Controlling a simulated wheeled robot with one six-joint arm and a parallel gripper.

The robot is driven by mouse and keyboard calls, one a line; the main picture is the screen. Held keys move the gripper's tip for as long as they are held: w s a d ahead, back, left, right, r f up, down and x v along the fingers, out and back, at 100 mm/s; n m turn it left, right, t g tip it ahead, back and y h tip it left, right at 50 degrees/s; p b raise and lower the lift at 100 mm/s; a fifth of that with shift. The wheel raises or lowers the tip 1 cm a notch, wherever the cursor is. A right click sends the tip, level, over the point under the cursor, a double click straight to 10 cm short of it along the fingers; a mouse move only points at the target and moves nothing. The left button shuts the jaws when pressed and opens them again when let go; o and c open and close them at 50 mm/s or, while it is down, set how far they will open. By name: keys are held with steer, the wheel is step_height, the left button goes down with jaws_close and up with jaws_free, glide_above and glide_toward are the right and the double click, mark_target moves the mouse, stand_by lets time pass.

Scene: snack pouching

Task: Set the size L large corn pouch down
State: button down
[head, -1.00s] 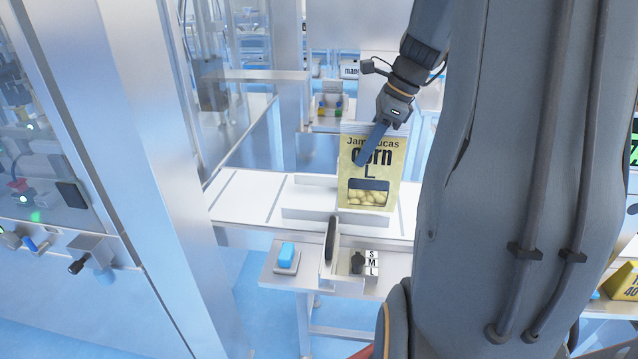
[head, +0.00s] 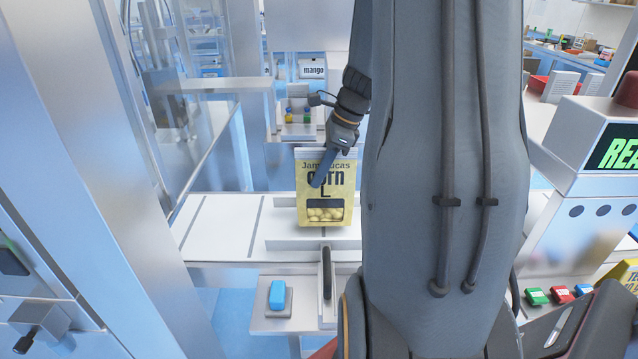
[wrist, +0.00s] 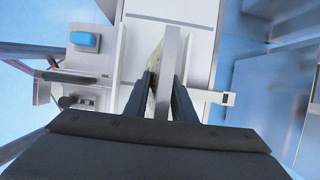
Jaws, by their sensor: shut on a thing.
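The size L corn pouch (head: 326,194) is yellow with a window of corn near its bottom. It stands upright in the head view, over the white conveyor surface (head: 215,225). My gripper (head: 326,172) is shut on its upper part. In the wrist view the pouch (wrist: 160,75) shows edge-on between the fingers of my gripper (wrist: 169,85). I cannot tell whether its bottom edge touches the surface.
A low metal rail (head: 285,252) runs along the front of the conveyor. A machine with a green display (head: 615,148) stands at right. Dark lines divide the clear white surface at left.

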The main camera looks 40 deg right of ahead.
step_height(320, 180, down, 3)
steer(key=shift+f, duration=0.15)
steer(key=c, duration=1.5)
jaws_free()
steer(key=b+v, duration=0.1)
steer(key=v, duration=1)
steer(key=shift+s+r, duration=0.15)
steer(key=shift+r, duration=0.15)
steer(key=shift+d+r, duration=0.1)
steer(key=shift+r, duration=0.1)
